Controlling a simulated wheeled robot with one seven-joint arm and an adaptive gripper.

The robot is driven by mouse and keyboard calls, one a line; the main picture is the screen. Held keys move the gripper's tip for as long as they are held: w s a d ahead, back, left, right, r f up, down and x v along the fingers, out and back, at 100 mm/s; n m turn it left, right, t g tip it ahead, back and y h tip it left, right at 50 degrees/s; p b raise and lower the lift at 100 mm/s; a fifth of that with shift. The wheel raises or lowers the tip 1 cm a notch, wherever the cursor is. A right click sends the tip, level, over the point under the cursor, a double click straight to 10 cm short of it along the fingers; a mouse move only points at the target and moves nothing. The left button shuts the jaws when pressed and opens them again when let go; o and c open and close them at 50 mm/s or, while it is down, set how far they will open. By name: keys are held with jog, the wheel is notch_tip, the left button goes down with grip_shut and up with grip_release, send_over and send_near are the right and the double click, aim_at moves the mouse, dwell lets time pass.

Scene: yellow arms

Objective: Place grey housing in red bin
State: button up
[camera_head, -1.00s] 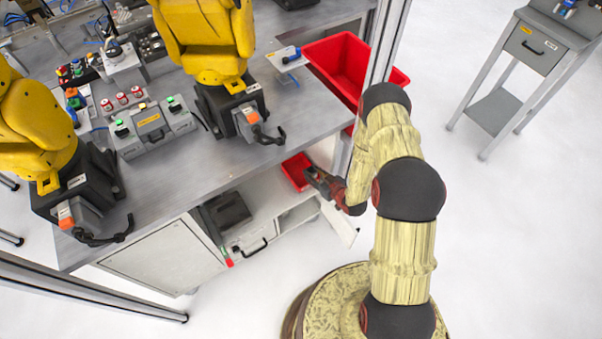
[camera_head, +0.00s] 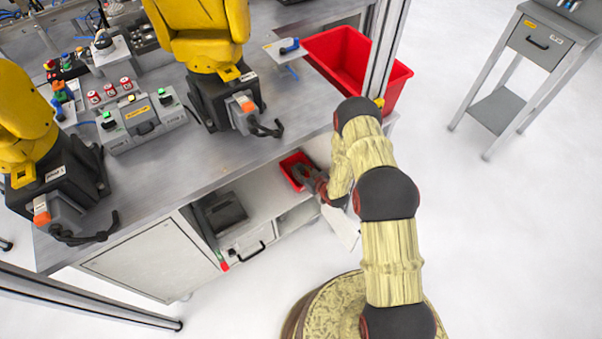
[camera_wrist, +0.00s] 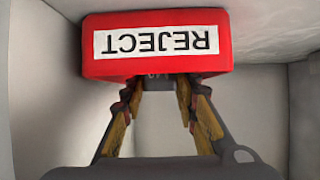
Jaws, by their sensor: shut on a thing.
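The small red bin (camera_head: 289,180) stands on the shelf under the workbench. In the wrist view its REJECT label (camera_wrist: 157,43) shows upside down on the bin's wall (camera_wrist: 210,73). My gripper (camera_head: 305,172) is at the bin's opening, and in the wrist view my gripper (camera_wrist: 158,80) has its fingertips cut off by the bin's rim. A small grey part with dark marks, taken as the grey housing (camera_wrist: 158,76), shows between the fingers at that rim. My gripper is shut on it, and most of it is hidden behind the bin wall.
Shelf walls close in on both sides of the bin in the wrist view. The workbench top (camera_head: 200,155) overhangs the shelf. A larger red bin (camera_head: 340,60) stands by the metal post (camera_head: 385,45). An open white cabinet door (camera_head: 343,228) is close under my arm.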

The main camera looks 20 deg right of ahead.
jog(key=shift+w, duration=0.1)
jog(key=shift+f, duration=0.1)
jog(key=o, duration=1)
jog(key=shift+c, duration=0.2)
jog(key=shift+o, duration=0.4)
jog(key=shift+r, duration=0.2)
jog(key=p+v, duration=0.4)
jog(key=v, duration=0.8)
jog(key=shift+f, duration=0.1)
